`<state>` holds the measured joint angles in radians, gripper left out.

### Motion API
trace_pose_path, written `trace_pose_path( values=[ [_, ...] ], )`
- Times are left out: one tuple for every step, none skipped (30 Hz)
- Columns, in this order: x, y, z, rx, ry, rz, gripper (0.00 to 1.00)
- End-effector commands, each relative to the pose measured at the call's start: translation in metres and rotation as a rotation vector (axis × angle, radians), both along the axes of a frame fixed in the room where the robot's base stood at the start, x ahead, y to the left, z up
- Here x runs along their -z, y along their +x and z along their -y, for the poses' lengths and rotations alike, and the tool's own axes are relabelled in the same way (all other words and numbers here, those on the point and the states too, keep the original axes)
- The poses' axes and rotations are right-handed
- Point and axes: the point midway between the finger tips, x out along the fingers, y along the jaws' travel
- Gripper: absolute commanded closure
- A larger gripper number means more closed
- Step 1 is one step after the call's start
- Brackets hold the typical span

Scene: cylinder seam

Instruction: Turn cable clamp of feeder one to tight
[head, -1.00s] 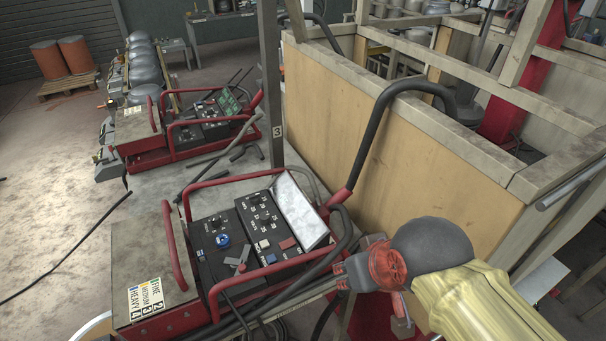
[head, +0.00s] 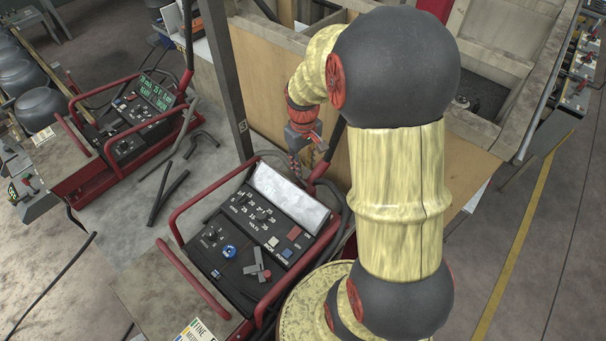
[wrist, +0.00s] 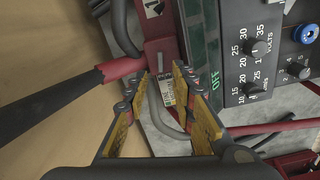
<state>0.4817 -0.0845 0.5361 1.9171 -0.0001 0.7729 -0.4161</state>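The near feeder shows in the head view as a black control panel (head: 262,232) in a red tube frame, with knobs, a blue knob (head: 229,251) and a grey cross-shaped lever (head: 258,272). My gripper (head: 308,160) hangs behind its raised pale plate, near the frame's back corner. In the wrist view my gripper (wrist: 170,88) is open, its yellow-padded fingers apart. Beyond and between them is a red bracket (wrist: 160,52) with a small metal post and a printed label (wrist: 167,92). I cannot tell which part is the clamp.
A thick black handle (wrist: 45,105) with a red collar lies left of the fingers in the wrist view. A grey post (head: 222,75) and a wooden wall (head: 265,90) stand close behind the feeder. A second feeder (head: 125,125) is at left.

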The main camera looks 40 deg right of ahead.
Motion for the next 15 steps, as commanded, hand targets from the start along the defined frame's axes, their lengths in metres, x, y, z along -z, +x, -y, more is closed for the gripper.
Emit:
trace_pose_path(
  values=[
    [0.006, -0.001, 0.000, 0.000, 0.002, -0.004, 0.74],
    [0.009, -0.001, 0.000, 0.000, 0.002, -0.004, 0.74],
    [0.015, -0.001, 0.000, -0.001, 0.002, -0.004, 0.74],
    [0.020, -0.001, -0.001, 0.000, 0.002, -0.005, 0.74],
    [0.025, -0.001, -0.001, 0.000, 0.003, -0.006, 0.74],
    [0.031, -0.001, -0.001, 0.000, 0.002, -0.005, 0.74],
    [0.035, -0.001, -0.001, 0.000, 0.002, -0.005, 0.74],
    [0.040, -0.001, -0.001, 0.000, 0.002, -0.004, 0.74],
    [0.046, -0.001, -0.001, 0.000, 0.002, -0.004, 0.74],
    [0.051, -0.001, -0.001, 0.000, 0.002, -0.005, 0.74],
    [0.054, -0.001, -0.001, 0.000, 0.001, -0.003, 0.74],
    [0.059, -0.001, -0.001, 0.000, 0.001, -0.003, 0.74],
    [0.062, -0.001, -0.001, 0.000, 0.001, -0.003, 0.74],
    [0.065, 0.000, -0.001, 0.000, 0.001, -0.002, 0.74],
    [0.068, 0.000, -0.001, 0.000, 0.001, -0.002, 0.74]
  ],
)
